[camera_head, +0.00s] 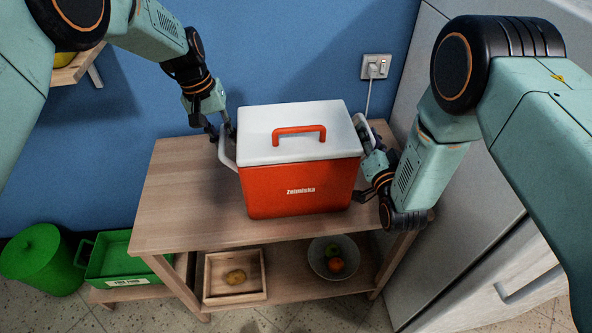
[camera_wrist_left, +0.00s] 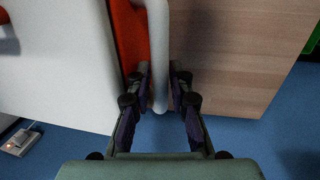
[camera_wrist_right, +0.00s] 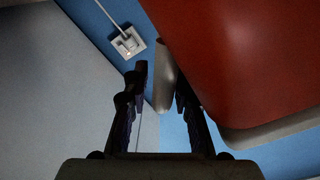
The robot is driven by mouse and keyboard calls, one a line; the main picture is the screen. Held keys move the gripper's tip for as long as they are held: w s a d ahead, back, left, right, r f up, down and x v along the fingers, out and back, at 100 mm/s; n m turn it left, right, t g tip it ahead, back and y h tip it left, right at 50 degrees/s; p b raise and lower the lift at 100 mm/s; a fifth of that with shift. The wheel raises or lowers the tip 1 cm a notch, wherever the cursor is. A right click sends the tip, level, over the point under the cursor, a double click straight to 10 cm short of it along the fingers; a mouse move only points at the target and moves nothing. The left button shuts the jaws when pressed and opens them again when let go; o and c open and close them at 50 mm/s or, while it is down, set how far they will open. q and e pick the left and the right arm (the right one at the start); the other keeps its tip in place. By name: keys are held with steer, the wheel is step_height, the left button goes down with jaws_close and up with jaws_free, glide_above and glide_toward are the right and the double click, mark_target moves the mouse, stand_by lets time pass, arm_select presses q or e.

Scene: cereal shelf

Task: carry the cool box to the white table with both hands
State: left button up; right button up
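The cool box (camera_head: 298,187) is red with a white lid and an orange top handle (camera_head: 298,132). It stands upright on a wooden table. My left gripper (camera_head: 225,135) is at its white left side handle (camera_head: 226,152); in the left wrist view the fingers (camera_wrist_left: 160,80) close in on both sides of that handle (camera_wrist_left: 158,45). My right gripper (camera_head: 365,172) is at the right side handle (camera_head: 364,128). In the right wrist view its fingers (camera_wrist_right: 162,85) stand either side of the handle (camera_wrist_right: 164,78), with a thin gap at the left finger. No white table is identifiable.
The wooden table (camera_head: 170,190) has a lower shelf with a wooden tray (camera_head: 258,294) and a bowl (camera_head: 318,262) of fruit. A green crate (camera_head: 112,248) and green bin (camera_head: 40,262) stand at left. A blue wall with a socket (camera_head: 376,67) is behind; a pale cabinet (camera_head: 500,215) is at right.

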arm_select(q)
steer(key=shift+s+r, duration=0.1)
steer(key=shift+s, duration=0.05)
arm_select(e)
steer(key=shift+s+r, duration=0.15)
arm_select(q)
jaws_close()
arm_select(e)
steer(key=c, duration=0.5)
jaws_close()
